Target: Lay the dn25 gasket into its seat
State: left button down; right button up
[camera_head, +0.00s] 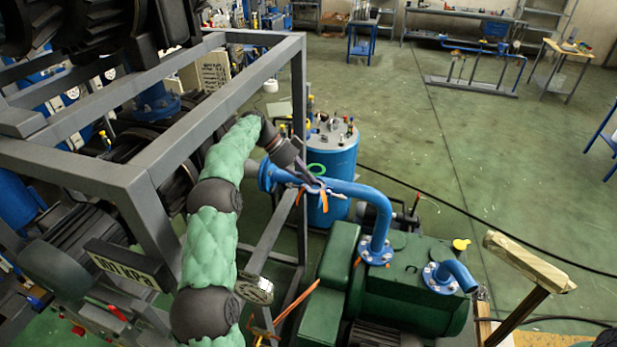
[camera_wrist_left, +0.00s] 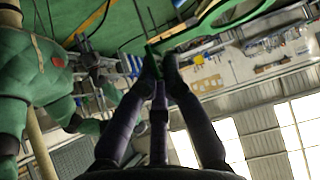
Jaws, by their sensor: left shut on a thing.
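My left gripper (camera_head: 312,180) reaches in from the left and stands over the blue pipe in the middle of the head view. Its dark fingers are closed on a thin green ring, the gasket (camera_head: 317,166). In the left wrist view the fingertips (camera_wrist_left: 160,62) pinch the edge of the gasket (camera_wrist_left: 222,22), and its arc runs to the upper right. A pale fitting with orange parts (camera_head: 322,192) is on the pipe just below the fingertips. I cannot tell whether the gasket touches anything there, and I cannot make out its seat. My right gripper is not in view.
The blue pipe (camera_head: 350,188) runs from a flange at its left end to a green pump (camera_head: 415,285). A blue drum (camera_head: 335,150) stands behind it. A grey steel frame (camera_head: 299,100) is close to my left arm. Open green floor lies to the right.

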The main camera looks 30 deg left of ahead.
pick_arm(q)
notch_tip(320, 180, down, 5)
jog(key=b, duration=0.3)
jog(key=shift+f+b, duration=0.2)
jog(key=shift+b, duration=0.15)
jog(key=shift+b, duration=0.5)
dwell(1.8)
jog(key=shift+f+b, duration=0.7)
jog(key=shift+f, duration=0.15)
jog(key=c, duration=1.3)
grip_release()
jog(key=shift+v, duration=3.8)
